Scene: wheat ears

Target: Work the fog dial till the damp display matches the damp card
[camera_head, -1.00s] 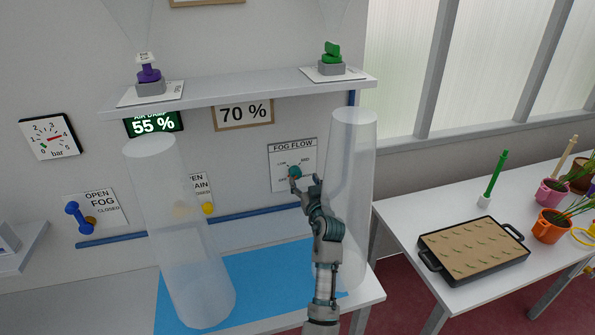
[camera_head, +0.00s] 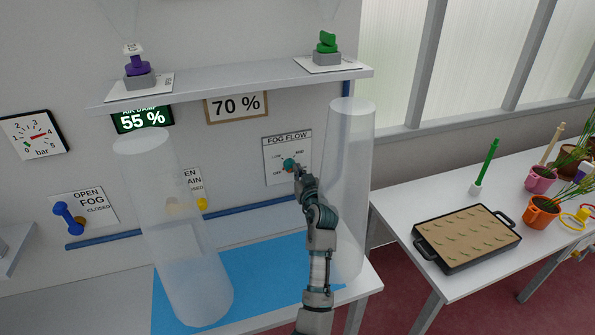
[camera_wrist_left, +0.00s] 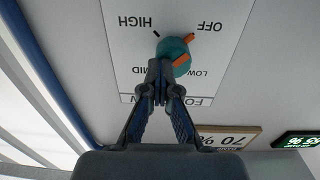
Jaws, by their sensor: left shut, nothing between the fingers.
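The fog dial is a teal knob (camera_head: 289,164) on the white FOG FLOW plate (camera_head: 276,178) on the wall. In the left wrist view the knob (camera_wrist_left: 170,47) shows upside down, with orange marks on the side of OFF and LOW; its exact setting is hard to tell. My left gripper (camera_head: 298,172) is shut and empty, its fingertips (camera_wrist_left: 160,72) at the knob's edge, seemingly touching it. The damp display (camera_head: 143,120) reads 55 %, partly hidden under the shelf. The damp card (camera_head: 237,106) beside it reads 70 %. My right gripper is out of view.
Two clear tubes (camera_head: 172,220) (camera_head: 350,200) stand on the bench, either side of my arm. A shelf (camera_head: 240,86) overhangs the display and card. A blue OPEN FOG lever (camera_head: 66,217) and a pressure gauge (camera_head: 32,136) are at left. A seed tray (camera_head: 466,238) is at right.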

